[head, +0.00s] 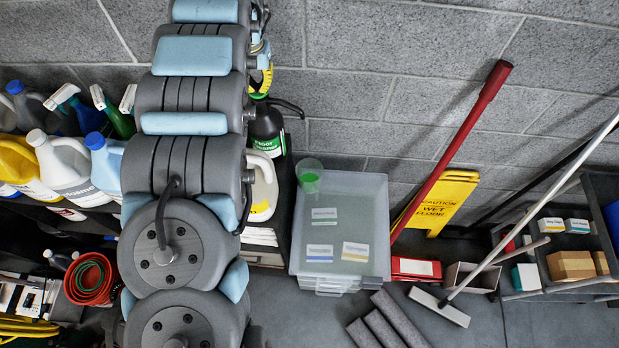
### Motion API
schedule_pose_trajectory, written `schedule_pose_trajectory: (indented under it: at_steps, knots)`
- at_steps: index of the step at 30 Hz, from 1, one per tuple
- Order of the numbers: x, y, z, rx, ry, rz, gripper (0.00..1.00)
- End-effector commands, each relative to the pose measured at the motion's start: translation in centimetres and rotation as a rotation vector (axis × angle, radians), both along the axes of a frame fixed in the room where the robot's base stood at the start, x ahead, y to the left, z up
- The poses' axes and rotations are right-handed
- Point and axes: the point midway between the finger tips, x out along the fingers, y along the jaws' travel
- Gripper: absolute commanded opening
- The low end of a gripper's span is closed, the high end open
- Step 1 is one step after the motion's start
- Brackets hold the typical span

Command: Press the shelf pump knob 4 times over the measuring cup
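The pump bottle (267,130) is dark with a green label reading floor cleaner. It stands on the shelf just right of my arm, its left side hidden. Its dark spout reaches right, toward the measuring cup. The clear measuring cup (309,171) stands on the back left corner of a translucent drawer unit, with green showing inside it. A yellow and grey part at the end of my arm, seemingly my gripper (263,80), shows directly above the pump top. Its fingers are mostly hidden behind my arm, and I cannot tell whether it touches the knob.
The translucent drawer unit (341,262) carries several labels. A white jug (262,190) stands in front of the pump bottle. Spray bottles and jugs crowd the shelf at left. A red-handled pole (450,150), yellow wet-floor sign (442,203) and squeegee (440,306) stand right.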

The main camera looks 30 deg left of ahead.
Motion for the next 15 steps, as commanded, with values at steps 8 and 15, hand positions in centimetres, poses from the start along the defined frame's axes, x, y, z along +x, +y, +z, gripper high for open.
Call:
schedule_pose_trajectory:
  at_steps: [8, 15]
  knots:
    - [0.0, 0.0, 0.8, 0.000, 0.001, 0.000, 0.00]
    - [0.0, 0.0, 3.1, 0.000, 0.000, 0.000, 0.00]
